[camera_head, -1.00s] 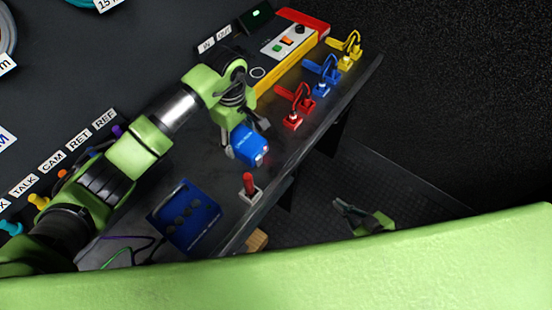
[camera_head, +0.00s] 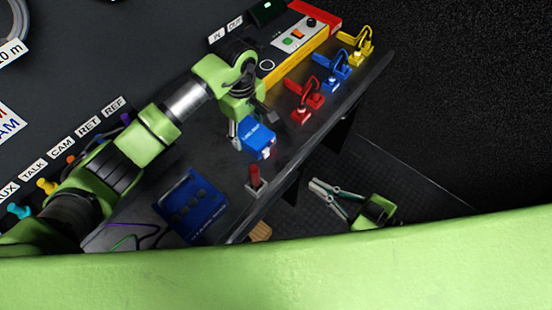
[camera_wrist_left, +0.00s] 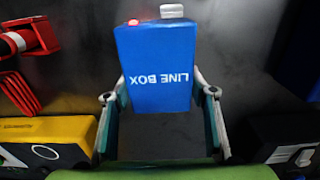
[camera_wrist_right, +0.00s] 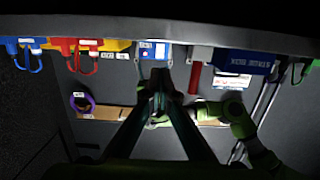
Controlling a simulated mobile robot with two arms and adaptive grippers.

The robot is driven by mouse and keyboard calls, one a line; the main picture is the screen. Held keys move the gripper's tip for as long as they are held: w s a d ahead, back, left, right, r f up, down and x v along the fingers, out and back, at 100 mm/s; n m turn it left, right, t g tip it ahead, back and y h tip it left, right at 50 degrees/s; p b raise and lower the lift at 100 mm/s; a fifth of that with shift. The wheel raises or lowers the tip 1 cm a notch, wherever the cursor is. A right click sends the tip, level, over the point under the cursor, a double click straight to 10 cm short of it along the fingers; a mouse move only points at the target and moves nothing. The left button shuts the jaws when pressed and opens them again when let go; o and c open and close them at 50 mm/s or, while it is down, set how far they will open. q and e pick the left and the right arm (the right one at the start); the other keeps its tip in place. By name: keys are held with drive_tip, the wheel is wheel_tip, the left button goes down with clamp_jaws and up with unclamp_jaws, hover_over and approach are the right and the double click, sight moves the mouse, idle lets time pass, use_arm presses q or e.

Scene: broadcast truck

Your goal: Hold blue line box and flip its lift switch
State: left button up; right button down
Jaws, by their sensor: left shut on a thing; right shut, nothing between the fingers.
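The blue line box (camera_head: 258,141) is held by my left gripper (camera_head: 251,122), over the bench near its front edge. In the left wrist view, the line box (camera_wrist_left: 155,65) sits between both fingers with its lettering upside down. A white switch (camera_wrist_left: 172,11) and a lit red light (camera_wrist_left: 134,22) show at its far end. My right gripper (camera_head: 314,185) is shut and empty, low in front of the bench and apart from the box. In the right wrist view, its fingers (camera_wrist_right: 160,80) meet just below a blue box with a white label (camera_wrist_right: 153,50), seemingly the line box.
A red lever on a grey base (camera_head: 254,177) and a blue box with knobs (camera_head: 190,205) stand on the bench. Red (camera_head: 302,108), blue (camera_head: 333,78) and yellow (camera_head: 359,50) connectors line the front edge. A yellow-red panel (camera_head: 296,38) is behind. Open floor lies in front.

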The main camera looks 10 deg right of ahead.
sight(267, 157)
drive_tip(key=x, duration=1.3)
drive_tip(key=shift+w+a, duration=0.2)
drive_tip(key=shift+w, duration=0.05)
drive_tip(key=shift+f, duration=0.1)
drive_tip(key=shift+w+a+f+t+y, duration=0.4)
drive_tip(key=shift+w+f+t+y, duration=0.05)
drive_tip(key=shift+t+y, duration=0.05)
drive_tip(key=shift+s+r, duration=0.1)
